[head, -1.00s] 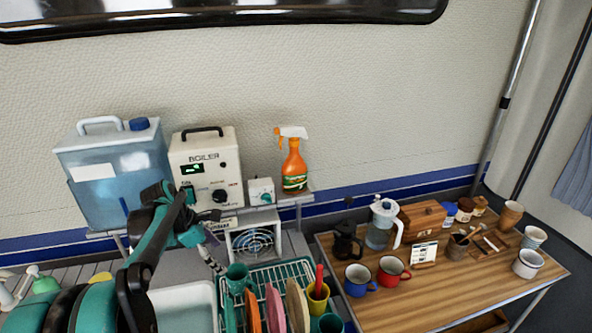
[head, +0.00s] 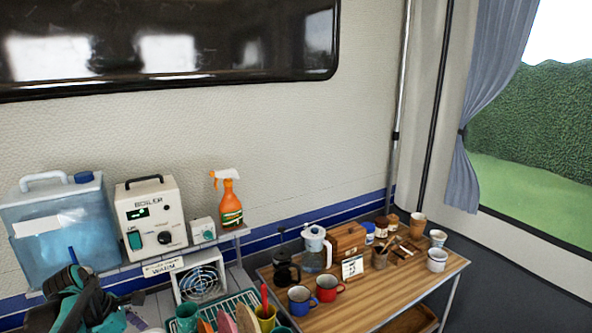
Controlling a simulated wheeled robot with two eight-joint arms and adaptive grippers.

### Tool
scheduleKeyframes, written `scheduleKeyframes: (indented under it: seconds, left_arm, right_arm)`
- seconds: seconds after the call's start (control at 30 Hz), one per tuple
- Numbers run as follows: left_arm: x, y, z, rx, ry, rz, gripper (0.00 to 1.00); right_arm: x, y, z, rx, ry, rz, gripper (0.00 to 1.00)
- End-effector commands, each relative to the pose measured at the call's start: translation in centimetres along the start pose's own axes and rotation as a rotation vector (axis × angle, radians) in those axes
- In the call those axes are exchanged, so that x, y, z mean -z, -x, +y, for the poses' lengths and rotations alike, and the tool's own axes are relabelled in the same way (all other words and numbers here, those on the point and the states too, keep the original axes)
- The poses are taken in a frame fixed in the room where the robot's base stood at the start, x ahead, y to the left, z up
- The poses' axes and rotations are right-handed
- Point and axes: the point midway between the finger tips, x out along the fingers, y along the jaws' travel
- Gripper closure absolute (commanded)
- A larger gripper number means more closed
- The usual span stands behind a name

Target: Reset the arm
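My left arm shows at the lower left of the head view, in front of the water container. The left gripper (head: 75,310) is teal and black and low in the picture. Its fingertips are not clear, so I cannot tell if it is open or shut. No held object can be made out. My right arm and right gripper are out of view.
A water container (head: 62,243), a boiler (head: 150,210) and an orange spray bottle (head: 231,205) stand on the shelf. A dish rack (head: 242,301) sits below. The wooden table (head: 385,291) holds a blue mug (head: 300,300), a red mug (head: 328,288) and several other items.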

Motion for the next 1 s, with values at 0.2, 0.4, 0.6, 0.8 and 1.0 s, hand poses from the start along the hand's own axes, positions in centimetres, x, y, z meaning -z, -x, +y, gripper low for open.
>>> scheduleKeyframes:
  seconds: [0.2,0.4,0.6,0.8,1.0]
  left_arm:
    - [-1.7,0.2,-2.0,-0.024,-0.169,0.026,0.21]
    - [-3.7,0.4,-4.8,-0.057,-0.412,0.068,0.21]
    - [-5.8,0.5,-9.3,-0.103,-0.792,0.137,0.21]
    - [-7.3,-0.2,-16.3,-0.166,-1.412,0.269,0.21]
    - [-7.3,-1.6,-21.2,-0.21,-1.95,0.415,0.21]
  right_arm:
    - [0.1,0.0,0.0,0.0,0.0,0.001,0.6]
    - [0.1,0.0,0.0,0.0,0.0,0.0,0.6]
    - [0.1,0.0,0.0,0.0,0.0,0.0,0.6]
    - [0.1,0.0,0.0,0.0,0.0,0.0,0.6]
    - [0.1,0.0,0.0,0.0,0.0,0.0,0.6]
